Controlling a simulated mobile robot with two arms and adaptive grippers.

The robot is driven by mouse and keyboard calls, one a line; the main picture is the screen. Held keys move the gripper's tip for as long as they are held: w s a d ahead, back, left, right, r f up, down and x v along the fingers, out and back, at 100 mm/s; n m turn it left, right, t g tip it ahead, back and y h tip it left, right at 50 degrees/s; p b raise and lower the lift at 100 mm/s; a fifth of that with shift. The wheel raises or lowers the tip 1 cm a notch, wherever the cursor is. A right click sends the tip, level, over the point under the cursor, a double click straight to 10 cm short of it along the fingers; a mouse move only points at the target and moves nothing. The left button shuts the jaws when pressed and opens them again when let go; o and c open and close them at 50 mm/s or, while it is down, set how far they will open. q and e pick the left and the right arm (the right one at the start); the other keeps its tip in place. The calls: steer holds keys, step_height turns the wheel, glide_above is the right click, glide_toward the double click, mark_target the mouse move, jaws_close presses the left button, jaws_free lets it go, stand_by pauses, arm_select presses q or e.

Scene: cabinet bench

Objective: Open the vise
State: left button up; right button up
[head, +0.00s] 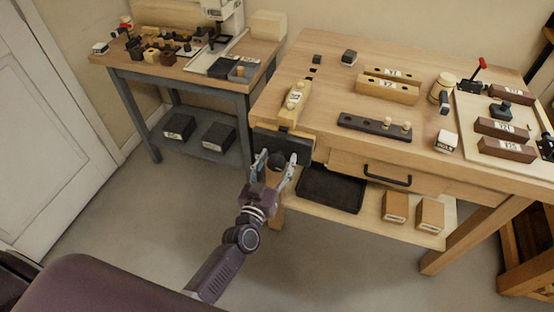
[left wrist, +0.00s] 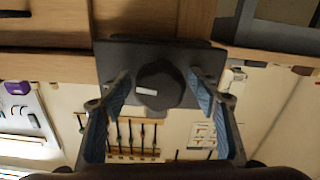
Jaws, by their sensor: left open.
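The vise (head: 304,150) is a dark jaw plate on the front left end of the wooden workbench. A round dark knob (head: 276,158) sits on its front face. In the left wrist view the knob (left wrist: 160,84) has a small pale mark and stands out from the vise plate (left wrist: 112,62). My left gripper (head: 277,163) is open, with one finger on each side of the knob. In the left wrist view gaps show between the gripper fingers (left wrist: 160,92) and the knob. My right gripper is not in view.
A labelled wooden block (head: 295,97) lies on the bench just behind the vise. A drawer with a dark handle (head: 388,176) is to the right, above a black tray (head: 330,190) on the lower shelf. A side table (head: 255,52) stands at the back left. The floor in front is clear.

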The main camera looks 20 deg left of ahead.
arm_select(q)
steer(key=shift+c, duration=0.5)
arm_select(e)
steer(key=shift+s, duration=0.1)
arm_select(q)
steer(key=c, duration=1.1)
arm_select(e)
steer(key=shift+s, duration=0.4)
arm_select(q)
steer(key=shift+n, duration=0.3)
